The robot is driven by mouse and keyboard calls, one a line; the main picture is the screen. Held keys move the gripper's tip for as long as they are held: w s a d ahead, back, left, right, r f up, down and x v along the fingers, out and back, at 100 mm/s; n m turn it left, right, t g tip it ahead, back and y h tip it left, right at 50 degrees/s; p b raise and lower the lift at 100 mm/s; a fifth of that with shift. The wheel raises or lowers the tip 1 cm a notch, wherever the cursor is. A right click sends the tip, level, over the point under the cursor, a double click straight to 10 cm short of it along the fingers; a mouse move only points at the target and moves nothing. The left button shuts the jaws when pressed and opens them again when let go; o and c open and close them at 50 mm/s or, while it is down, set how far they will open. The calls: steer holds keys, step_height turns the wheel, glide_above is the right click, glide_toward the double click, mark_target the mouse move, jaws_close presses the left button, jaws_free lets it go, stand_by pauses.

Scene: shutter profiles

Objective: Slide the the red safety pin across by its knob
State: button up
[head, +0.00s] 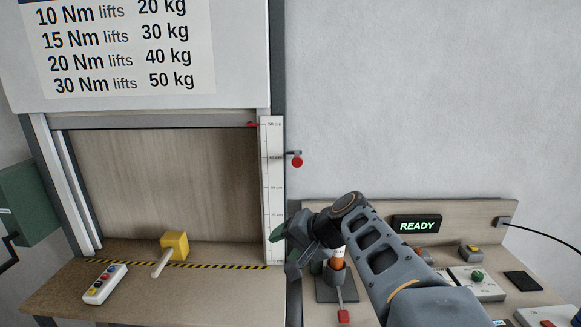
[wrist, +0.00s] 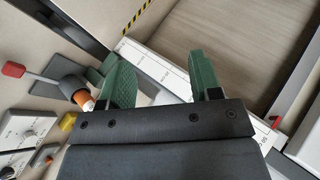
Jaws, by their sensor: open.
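The red safety pin's round knob (head: 297,161) sticks out to the right of the dark frame post, beside the white scale strip. My gripper (head: 285,250) is below the knob and a little left of it, in front of the lower end of the scale, apart from the pin. Its green fingers are spread with nothing between them; the wrist view also shows the open gripper (wrist: 160,70). I cannot make out the pin in the wrist view.
A grey fixture with an orange part (head: 337,264) and a red-tipped lever (head: 343,316) stands close by my gripper. A READY display (head: 417,226) and controls are on the right bench. A yellow block (head: 175,246) lies left. The wall around the knob is clear.

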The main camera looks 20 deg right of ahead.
steer(key=w+d+r+m+t+y, duration=0.1)
steer(key=w+d+r+m+t, duration=0.2)
steer(key=w+d+r, duration=0.15)
steer(key=m+t+b, duration=0.1)
steer(key=m+t, duration=0.2)
steer(key=t, duration=0.3)
glide_toward(299, 162)
steer(key=p+x, duration=0.3)
steer(key=x, duration=0.8)
steer(key=shift+p+x, duration=0.5)
steer(key=shift+x, duration=0.3)
steer(key=shift+f, duration=0.2)
jaws_close()
